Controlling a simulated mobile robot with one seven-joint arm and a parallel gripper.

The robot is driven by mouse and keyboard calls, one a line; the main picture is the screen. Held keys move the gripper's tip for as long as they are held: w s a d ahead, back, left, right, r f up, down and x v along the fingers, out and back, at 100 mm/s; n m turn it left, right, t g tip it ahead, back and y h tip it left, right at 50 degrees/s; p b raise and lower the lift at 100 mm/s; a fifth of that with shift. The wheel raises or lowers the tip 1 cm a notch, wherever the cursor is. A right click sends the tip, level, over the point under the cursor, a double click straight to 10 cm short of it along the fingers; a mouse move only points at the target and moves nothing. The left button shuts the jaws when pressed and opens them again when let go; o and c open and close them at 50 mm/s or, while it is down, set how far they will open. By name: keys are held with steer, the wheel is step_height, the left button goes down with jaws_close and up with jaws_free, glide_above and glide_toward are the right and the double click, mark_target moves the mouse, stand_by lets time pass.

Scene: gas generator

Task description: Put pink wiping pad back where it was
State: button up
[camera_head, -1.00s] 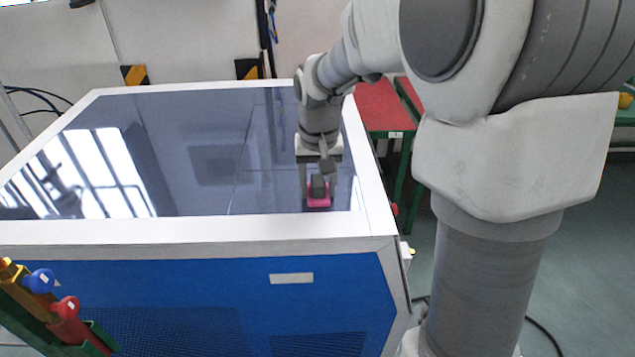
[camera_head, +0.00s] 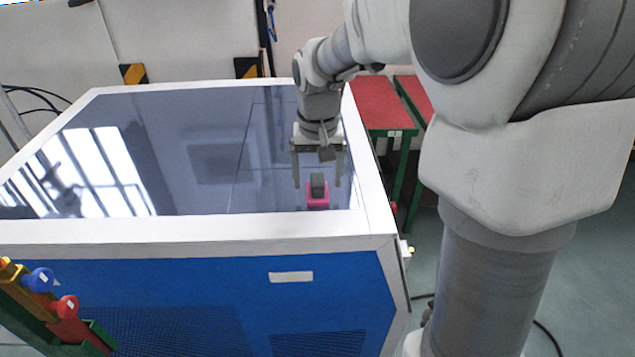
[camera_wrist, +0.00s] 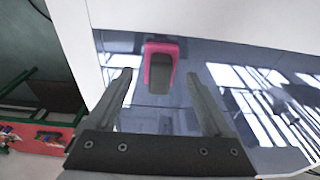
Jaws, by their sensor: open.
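The pink wiping pad (camera_head: 317,202) with a dark grey handle rests on the glossy top of the blue machine, near its front right corner. My gripper (camera_head: 318,184) is open and empty, above and slightly behind the pad, apart from it. In the wrist view the pad (camera_wrist: 161,62) lies beyond the open fingertips (camera_wrist: 158,78), between their lines, near the white rim.
The machine's dark glass top (camera_head: 190,180) is broad, clear and reflective, with a white frame (camera_head: 200,231) around it. Red-topped tables (camera_head: 380,104) stand to the right behind it. Coloured valves and pipes (camera_head: 50,300) are at the lower left.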

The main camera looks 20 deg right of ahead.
mark_target(318, 186)
step_height(318, 186, up, 9)
steer(key=s, duration=0.1)
steer(key=s+f+n+t, duration=0.1)
steer(key=s+n+t, duration=0.1)
steer(key=s, duration=1.8)
steer(key=shift+f+t, duration=0.35)
steer(key=shift+t, duration=0.55)
